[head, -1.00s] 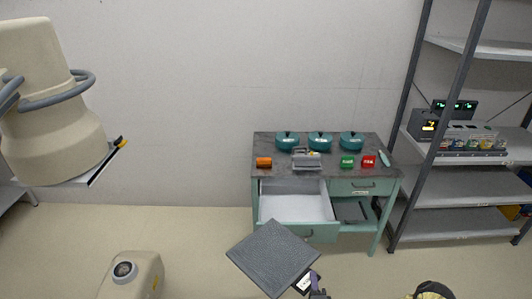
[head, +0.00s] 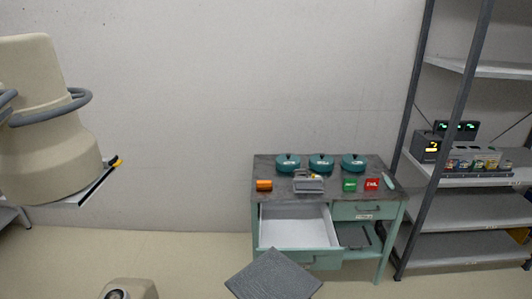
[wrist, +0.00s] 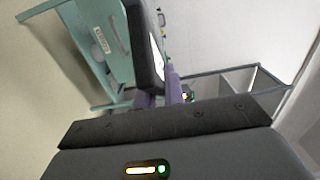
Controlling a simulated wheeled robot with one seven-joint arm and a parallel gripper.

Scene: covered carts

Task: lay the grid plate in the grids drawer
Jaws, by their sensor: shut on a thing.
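A dark grey square grid plate (head: 272,277) shows at the bottom of the head view, in front of the green cart. In the wrist view the plate (wrist: 143,42) is seen nearly edge-on, with my gripper (wrist: 160,98) shut on it. My fingers are hidden in the head view. An open drawer (head: 296,229) with a pale, empty-looking floor sticks out of the cart's left side, beyond the plate. The plate is apart from it.
The cart top (head: 325,174) holds several teal pots, a grey device (head: 308,182), and orange, green and red blocks. A closed drawer (head: 364,210) is at right. A metal shelf rack (head: 470,182) stands right of the cart. A large beige machine (head: 45,130) is at left.

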